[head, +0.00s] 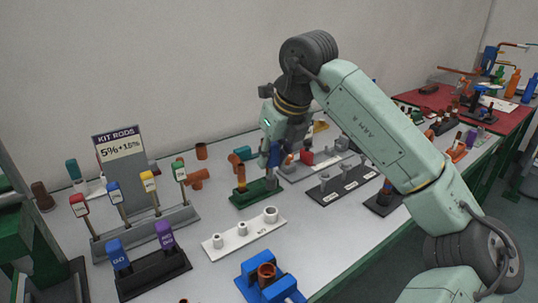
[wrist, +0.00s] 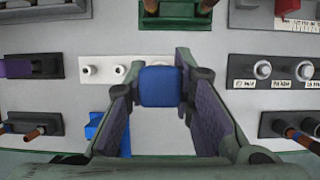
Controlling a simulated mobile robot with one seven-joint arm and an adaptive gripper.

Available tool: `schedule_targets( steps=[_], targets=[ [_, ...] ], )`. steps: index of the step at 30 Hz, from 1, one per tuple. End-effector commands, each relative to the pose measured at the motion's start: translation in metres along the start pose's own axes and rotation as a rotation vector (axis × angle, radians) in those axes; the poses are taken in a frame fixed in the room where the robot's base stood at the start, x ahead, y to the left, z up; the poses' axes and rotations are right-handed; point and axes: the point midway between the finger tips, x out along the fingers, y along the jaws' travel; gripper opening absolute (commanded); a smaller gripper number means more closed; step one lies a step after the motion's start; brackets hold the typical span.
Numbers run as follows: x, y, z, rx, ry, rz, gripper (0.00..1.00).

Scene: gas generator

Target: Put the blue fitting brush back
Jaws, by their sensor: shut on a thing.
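My gripper (head: 274,158) is shut on a blue piece, which I take to be the blue fitting brush (wrist: 160,86). Only its blue end shows between the fingers in the wrist view, and its bristles are hidden. My gripper hangs above the middle of the bench. A black stand (head: 155,274) at the front left holds an upright blue handle (head: 118,256) and a purple handle (head: 165,236). A small black block (head: 383,204) with dark and copper-coloured parts sits at the right, under my arm.
A white peg rack (head: 243,236), a green block with a copper pipe (head: 256,193), a black peg rack (head: 344,183) and a blue vise (head: 268,287) stand on the grey bench. A rod rack (head: 145,234) stands at the left. Bare bench lies between these.

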Motion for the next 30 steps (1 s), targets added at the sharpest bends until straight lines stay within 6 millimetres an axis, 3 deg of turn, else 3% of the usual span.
schedule_targets(
  steps=[5, 18, 30],
  targets=[
    [0.005, 0.0, -0.002, 0.0, 0.0, 0.0, 0.03],
    [0.04, 0.0, -0.017, -0.001, 0.0, 0.0, 0.03],
    [0.041, 0.0, -0.017, -0.001, 0.0, 0.0, 0.03]
  ],
)
